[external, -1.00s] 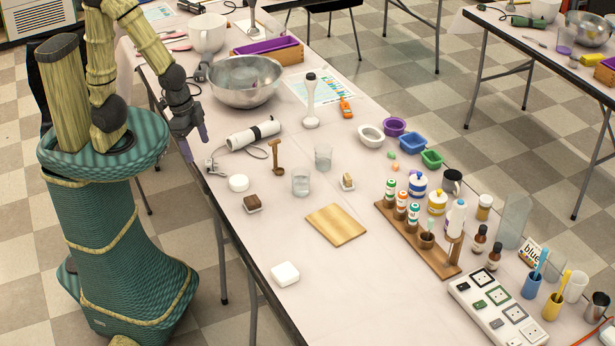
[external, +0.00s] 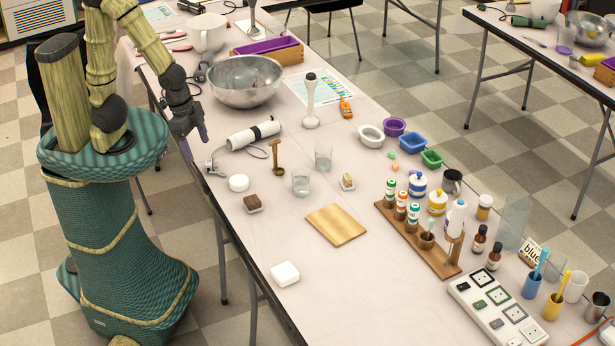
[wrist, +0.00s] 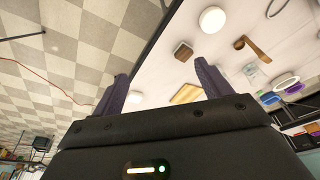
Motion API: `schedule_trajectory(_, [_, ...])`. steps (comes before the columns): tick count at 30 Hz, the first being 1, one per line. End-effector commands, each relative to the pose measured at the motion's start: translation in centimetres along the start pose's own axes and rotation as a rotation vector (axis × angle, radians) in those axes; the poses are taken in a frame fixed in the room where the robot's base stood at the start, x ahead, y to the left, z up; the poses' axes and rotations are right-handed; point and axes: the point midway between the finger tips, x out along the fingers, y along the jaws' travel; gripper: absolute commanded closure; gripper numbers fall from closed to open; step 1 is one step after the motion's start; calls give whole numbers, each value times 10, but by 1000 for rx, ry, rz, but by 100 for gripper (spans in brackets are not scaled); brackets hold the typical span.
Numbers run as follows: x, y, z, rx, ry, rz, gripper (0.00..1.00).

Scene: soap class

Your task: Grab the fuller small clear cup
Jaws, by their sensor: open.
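Two small clear cups stand upright on the table. The nearer clear cup (external: 301,183) seems to hold some clear liquid. The other clear cup (external: 323,158) stands just behind it to the right; its level is hard to tell. In the wrist view a clear cup (wrist: 250,70) shows faintly beyond the wooden holder. My gripper (external: 194,150) is open and empty, beside the table's near left edge and apart from both cups. In the wrist view its two fingers (wrist: 160,85) are spread, with floor and table edge between them.
A wooden holder (external: 277,158), a white round lid (external: 239,183), a brown soap block (external: 252,202) and a small soap on a dish (external: 347,181) surround the cups. A white heat tool (external: 253,135) lies behind.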

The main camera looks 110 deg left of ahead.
Motion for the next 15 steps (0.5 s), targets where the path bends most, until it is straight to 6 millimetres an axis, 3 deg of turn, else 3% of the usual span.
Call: schedule_trajectory(15, [7, -2, -8, -55, 10, -2, 19])
